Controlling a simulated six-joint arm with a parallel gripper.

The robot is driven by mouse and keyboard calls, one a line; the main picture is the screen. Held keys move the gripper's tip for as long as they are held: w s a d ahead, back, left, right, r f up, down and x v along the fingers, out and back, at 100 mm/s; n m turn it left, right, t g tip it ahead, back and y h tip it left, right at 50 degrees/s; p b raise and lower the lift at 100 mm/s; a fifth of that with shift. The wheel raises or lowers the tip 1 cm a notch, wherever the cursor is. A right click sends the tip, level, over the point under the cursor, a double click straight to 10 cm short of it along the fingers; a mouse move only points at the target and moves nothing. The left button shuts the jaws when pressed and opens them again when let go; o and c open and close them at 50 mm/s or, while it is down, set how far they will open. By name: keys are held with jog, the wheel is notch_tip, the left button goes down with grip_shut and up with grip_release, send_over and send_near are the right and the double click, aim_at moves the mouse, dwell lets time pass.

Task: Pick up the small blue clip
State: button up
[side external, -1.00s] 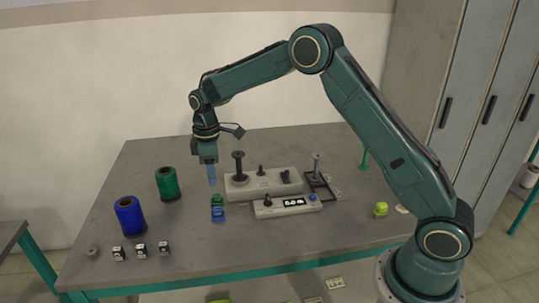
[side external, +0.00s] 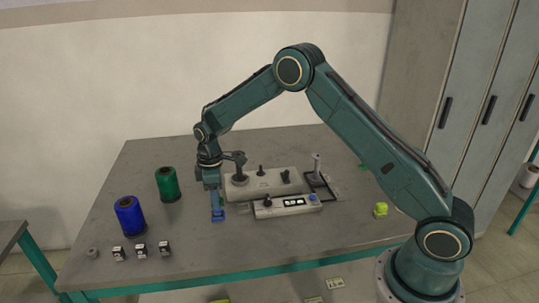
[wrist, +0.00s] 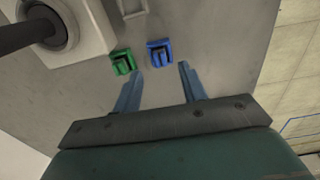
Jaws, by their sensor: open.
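The small blue clip (wrist: 160,46) lies on the grey table, just beyond my fingertips in the wrist view. In the side external view the blue clip (side external: 218,217) shows at the lower end of my gripper (side external: 216,208). In the wrist view my gripper (wrist: 160,70) is open, with one finger to each side of the clip's line and nothing held between them. A small green clip (wrist: 122,62) lies left of the blue one, close to the left fingertip. In the side external view my gripper hides the green clip.
A winding base with a dark post (side external: 239,172) stands behind my gripper, and a control box (side external: 288,205) lies to the right. Blue (side external: 129,216) and green (side external: 167,184) spools stand left. The front table middle is clear.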

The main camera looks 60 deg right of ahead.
aim_at(218, 212)
jog(key=shift+f, duration=2.1)
grip_shut()
